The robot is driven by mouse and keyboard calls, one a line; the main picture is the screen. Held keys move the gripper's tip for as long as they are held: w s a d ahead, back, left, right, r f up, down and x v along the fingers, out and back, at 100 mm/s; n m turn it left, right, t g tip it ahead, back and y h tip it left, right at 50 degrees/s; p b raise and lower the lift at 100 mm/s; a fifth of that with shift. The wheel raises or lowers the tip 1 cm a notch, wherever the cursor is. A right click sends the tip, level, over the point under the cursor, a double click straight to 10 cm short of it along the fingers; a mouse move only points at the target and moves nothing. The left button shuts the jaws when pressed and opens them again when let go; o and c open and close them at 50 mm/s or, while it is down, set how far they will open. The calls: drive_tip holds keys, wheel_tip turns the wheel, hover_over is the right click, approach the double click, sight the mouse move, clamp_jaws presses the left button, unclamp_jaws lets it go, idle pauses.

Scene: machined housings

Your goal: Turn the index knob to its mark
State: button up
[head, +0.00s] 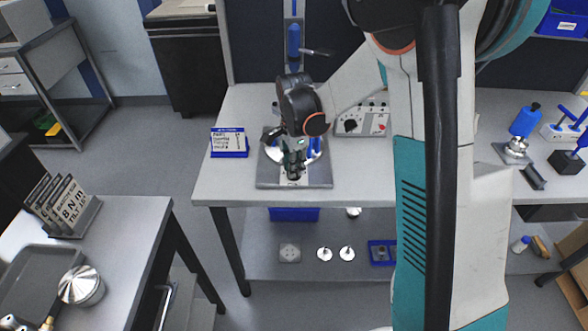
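My gripper (293,163) points down over a grey fixture plate (318,178) on the middle workbench. Its fingers are small and dark here, and I cannot tell whether they are open, shut or touching anything. A pale round part and blue pieces show on the plate around the gripper. The gripper and wrist hide the middle of the fixture. A grey control box (362,121) with a black knob (351,125) and a red button stands behind and right of the plate. I cannot tell which part is the index knob, and no mark can be made out.
A blue-framed sign (229,142) stands left of the plate. A blue-handled tool (294,42) is at the back panel. My arm hides the bench's right part. Blue-handled items (524,121) stand at right. A side table (130,222) with cards and a metal pot is at left.

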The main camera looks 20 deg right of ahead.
drive_tip(key=shift+f, duration=0.3)
clamp_jaws()
